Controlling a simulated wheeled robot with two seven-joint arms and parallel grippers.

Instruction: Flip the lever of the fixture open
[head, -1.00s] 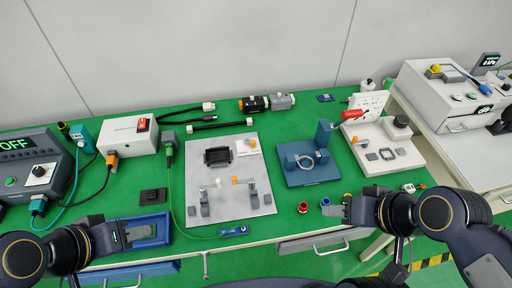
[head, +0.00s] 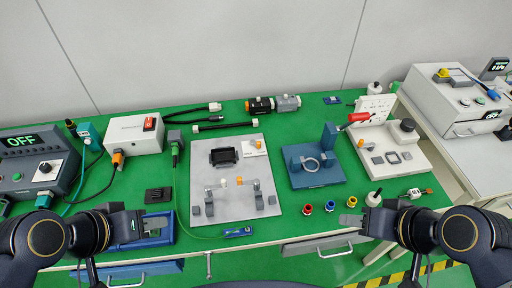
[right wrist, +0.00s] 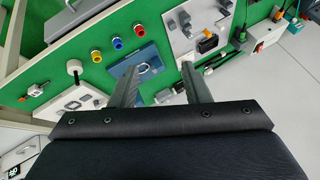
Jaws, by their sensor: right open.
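A grey fixture plate (head: 208,180) lies on the green table, left of the middle in the head view. It carries a black rectangular nest (head: 223,157) and two small grey clamps (head: 258,195) near its front edge, with an orange tip (head: 239,181) and a white tip beside them. The plate also shows in the right wrist view (right wrist: 182,38). My left gripper (head: 160,221) is over a blue tray, left of the plate; its jaw opening is unclear. My right gripper (head: 350,220) is open and empty at the table's front edge, well right of the plate.
A blue fixture (head: 318,178) and a white fixture (head: 408,160) stand right of the plate. A red-handled part (head: 358,117) juts out behind them. A cable runs left of the plate.

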